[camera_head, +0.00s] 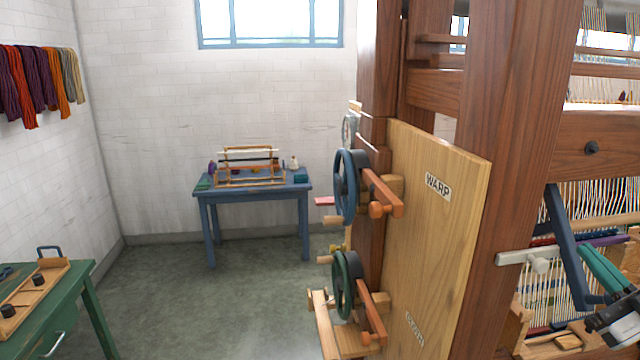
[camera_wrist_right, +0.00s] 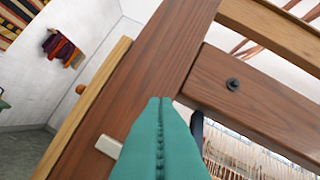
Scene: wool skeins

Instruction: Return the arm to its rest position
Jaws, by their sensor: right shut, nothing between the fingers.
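My right gripper (camera_head: 584,250) is at the right edge of the head view, its teal fingers pointing up and left. In the right wrist view the teal fingers (camera_wrist_right: 158,102) lie together with only a thin seam between them, holding nothing. The gripper appears in front of the wooden loom frame (camera_head: 520,150), near its strung threads (camera_head: 606,198); I cannot tell how much space separates them. My left gripper is out of view.
A light board marked WARP (camera_head: 440,230) carries a blue handwheel (camera_head: 345,187) and a green handwheel (camera_head: 343,285). A green table (camera_head: 75,305) stands at left, a blue table (camera_head: 253,194) at the back. Wool skeins (camera_head: 30,85) hang on the left wall. The floor between is clear.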

